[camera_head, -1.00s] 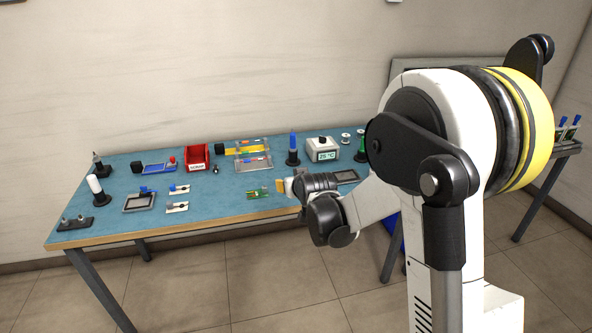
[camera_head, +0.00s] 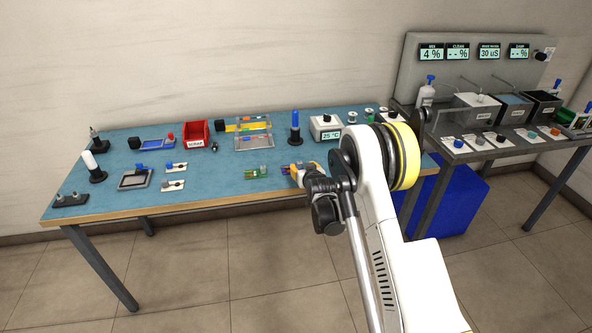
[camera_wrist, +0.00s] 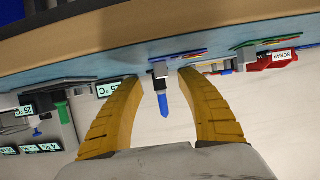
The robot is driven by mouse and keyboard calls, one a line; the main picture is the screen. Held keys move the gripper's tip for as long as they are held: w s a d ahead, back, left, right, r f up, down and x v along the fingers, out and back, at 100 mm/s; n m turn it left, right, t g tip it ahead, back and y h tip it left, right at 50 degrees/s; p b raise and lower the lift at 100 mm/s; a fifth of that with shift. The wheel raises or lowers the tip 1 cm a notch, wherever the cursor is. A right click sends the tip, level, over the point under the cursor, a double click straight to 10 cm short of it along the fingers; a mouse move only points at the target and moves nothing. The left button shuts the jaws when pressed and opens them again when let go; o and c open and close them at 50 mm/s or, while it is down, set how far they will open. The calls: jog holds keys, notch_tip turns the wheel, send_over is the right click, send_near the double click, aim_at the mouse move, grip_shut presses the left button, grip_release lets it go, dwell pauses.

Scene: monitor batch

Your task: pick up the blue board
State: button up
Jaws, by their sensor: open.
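My gripper (camera_head: 293,169) is low over the front part of the blue table, its yellow fingers pointing away from me. In the upside-down wrist view the two fingers (camera_wrist: 160,82) are spread, with nothing held between them. A thin board with a blue edge (camera_wrist: 181,56) lies on the tabletop just beyond the fingertips; it looks like the blue board. In the head view my gripper mostly hides it. A green board (camera_head: 258,172) lies on the table left of my gripper and also shows in the wrist view (camera_wrist: 264,43).
A blue-topped post (camera_head: 295,124) stands behind my gripper, beside a white temperature box (camera_head: 326,127). A red scrap bin (camera_head: 195,132) and a clear tray (camera_head: 253,141) stand further back. A side bench with displays (camera_head: 490,54) is at right. The table's front edge (camera_head: 200,208) runs close by.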

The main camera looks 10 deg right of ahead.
aim_at(300, 165)
jog(key=b+x, duration=0.2)
jog(key=x, duration=0.2)
jog(key=shift+w+a+f, duration=0.1)
jog(key=shift+a+f, duration=0.05)
jog(key=shift+w, duration=0.35)
jog(key=shift+c, duration=0.4)
grip_shut()
